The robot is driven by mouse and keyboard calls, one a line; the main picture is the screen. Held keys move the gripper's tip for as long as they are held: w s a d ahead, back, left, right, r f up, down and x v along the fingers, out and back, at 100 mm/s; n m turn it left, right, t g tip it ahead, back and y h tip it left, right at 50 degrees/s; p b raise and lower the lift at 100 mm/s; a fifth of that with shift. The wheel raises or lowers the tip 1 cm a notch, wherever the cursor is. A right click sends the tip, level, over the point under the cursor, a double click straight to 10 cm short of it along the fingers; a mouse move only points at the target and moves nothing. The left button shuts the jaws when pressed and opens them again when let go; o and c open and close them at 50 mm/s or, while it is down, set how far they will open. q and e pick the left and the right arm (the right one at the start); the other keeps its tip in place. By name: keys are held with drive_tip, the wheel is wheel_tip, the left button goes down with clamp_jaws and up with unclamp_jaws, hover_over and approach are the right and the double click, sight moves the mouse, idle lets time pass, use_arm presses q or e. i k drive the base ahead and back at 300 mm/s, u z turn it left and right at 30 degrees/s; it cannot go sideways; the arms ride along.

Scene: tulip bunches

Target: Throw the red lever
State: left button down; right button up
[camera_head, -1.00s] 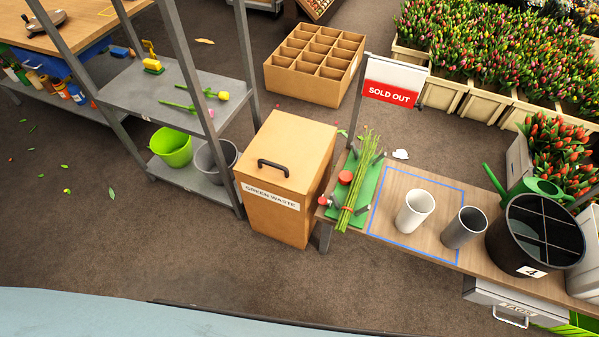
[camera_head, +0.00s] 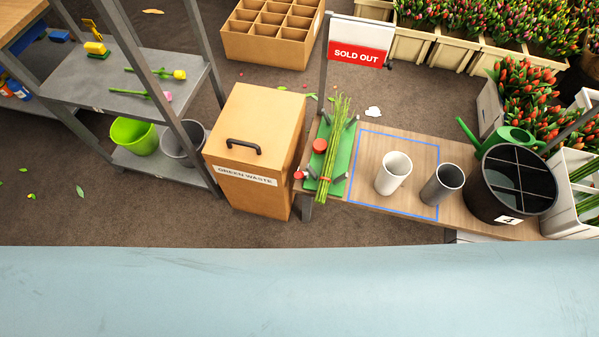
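A green device (camera_head: 341,158) lies on the left end of a wooden bench. A bunch of green stems (camera_head: 333,150) lies lengthwise across it, with a thin red band near its lower end. A round red knob (camera_head: 319,146) stands at the left side of the device. A smaller red piece (camera_head: 299,175) with a light end sits lower left, at the bench edge. I cannot tell which red part is the lever. Neither of my grippers is in view.
A brown green-waste bin (camera_head: 258,129) stands left of the bench (camera_head: 424,204). A white cup (camera_head: 393,173), a grey cup (camera_head: 442,184) and a black divided bucket (camera_head: 512,184) stand on the bench to the right. A pale blue surface (camera_head: 300,290) fills the bottom of the view.

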sight(298, 175)
drive_tip(key=z, duration=1.1)
drive_tip(key=k, duration=0.85)
drive_tip(key=u, duration=1.05)
drive_tip(key=i, duration=0.5)
